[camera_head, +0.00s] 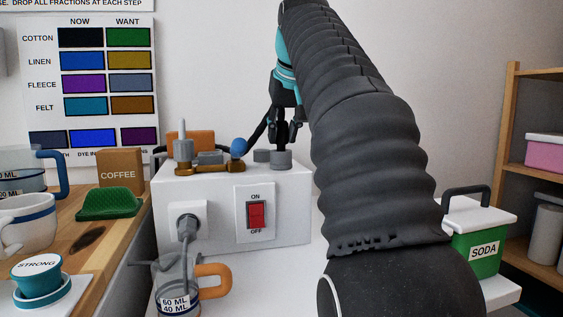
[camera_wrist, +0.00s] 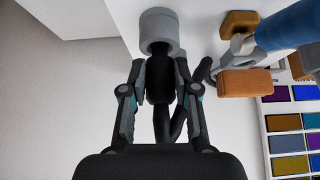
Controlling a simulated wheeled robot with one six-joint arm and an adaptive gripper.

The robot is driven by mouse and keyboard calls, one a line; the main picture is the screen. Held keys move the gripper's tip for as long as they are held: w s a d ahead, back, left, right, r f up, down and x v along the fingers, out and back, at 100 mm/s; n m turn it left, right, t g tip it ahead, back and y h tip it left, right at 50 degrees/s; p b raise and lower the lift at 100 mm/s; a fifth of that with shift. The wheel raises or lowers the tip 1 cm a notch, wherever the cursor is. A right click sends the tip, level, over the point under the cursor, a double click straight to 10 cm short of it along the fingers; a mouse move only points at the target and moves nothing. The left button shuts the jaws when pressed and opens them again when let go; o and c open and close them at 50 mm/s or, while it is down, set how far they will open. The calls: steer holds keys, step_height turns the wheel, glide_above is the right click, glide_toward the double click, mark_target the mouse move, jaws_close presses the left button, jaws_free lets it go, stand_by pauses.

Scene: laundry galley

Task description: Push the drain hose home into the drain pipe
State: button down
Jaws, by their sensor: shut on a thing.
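The drain pipe (camera_head: 281,160) is a short grey upright cylinder on top of the white box. It also shows in the wrist view (camera_wrist: 158,22). The drain hose (camera_head: 258,130) is black and curves from my gripper down to the left. My gripper (camera_head: 283,133) is above the pipe, pointing down. In the wrist view my gripper (camera_wrist: 160,75) is shut on the black hose (camera_wrist: 160,100) between its two fingers. The hose's lower end meets the pipe's mouth, in line with it. I cannot tell how deep it sits.
A green soda box (camera_head: 476,240) stands right.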

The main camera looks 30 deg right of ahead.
steer(key=shift+f+b, duration=0.45)
steer(key=shift+f, duration=0.2)
steer(key=c, duration=0.8)
jaws_free()
steer(key=shift+c, duration=0.4)
steer(key=shift+c, duration=1)
steer(key=shift+r, duration=0.15)
step_height(320, 180, up, 7)
steer(key=p, duration=0.7)
